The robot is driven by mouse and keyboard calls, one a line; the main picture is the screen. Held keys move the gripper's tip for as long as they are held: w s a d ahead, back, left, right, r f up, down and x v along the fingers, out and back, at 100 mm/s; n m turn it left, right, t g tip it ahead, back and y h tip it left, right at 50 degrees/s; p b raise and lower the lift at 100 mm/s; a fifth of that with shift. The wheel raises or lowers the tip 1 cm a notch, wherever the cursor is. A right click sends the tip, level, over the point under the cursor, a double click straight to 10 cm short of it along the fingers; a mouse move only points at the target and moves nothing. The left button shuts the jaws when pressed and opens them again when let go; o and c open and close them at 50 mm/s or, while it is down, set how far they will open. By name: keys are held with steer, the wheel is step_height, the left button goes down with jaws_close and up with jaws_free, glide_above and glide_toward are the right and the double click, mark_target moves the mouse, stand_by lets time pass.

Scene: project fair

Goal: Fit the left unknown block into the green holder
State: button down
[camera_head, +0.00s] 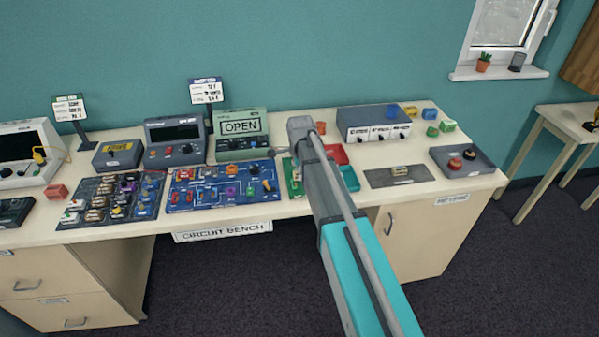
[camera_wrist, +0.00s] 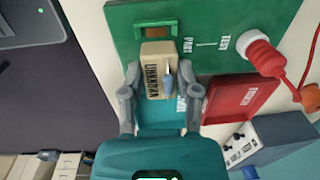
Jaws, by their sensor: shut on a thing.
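In the wrist view, my gripper (camera_wrist: 160,84) is shut on a beige block (camera_wrist: 153,62) labelled UNKNOWN, with a finger on each side. A small blue-grey part sits on the block's face. The block's far end is at a dark green slot on the green holder board (camera_wrist: 220,12), which carries white lettering. I cannot tell whether the block is seated in the slot or just above it. In the head view, the green board (camera_head: 289,178) shows only partly; my arm hides the gripper and held block.
A red tray (camera_wrist: 238,98) and a teal tray (camera_wrist: 160,118) lie close to my gripper. A red plug with a cable (camera_wrist: 262,56) is on the board's right. A blue component board (camera_head: 222,190) is left of the holder; a grey button box (camera_head: 477,172) stands far right.

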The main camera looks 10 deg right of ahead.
steer(key=shift+f+b, duration=0.65)
steer(key=shift+f, duration=0.25)
steer(key=shift+f+b, duration=0.65)
steer(key=shift+f, duration=0.05)
stand_by(2.5)
steer(key=shift+c, duration=1.3)
jaws_free()
steer(key=shift+o, duration=0.2)
steer(key=shift+o, duration=1.1)
steer(key=shift+r, duration=0.1)
steer(key=shift+r+p, duration=3.95)
steer(key=shift+p, duration=0.05)
steer(key=shift+s, duration=0.15)
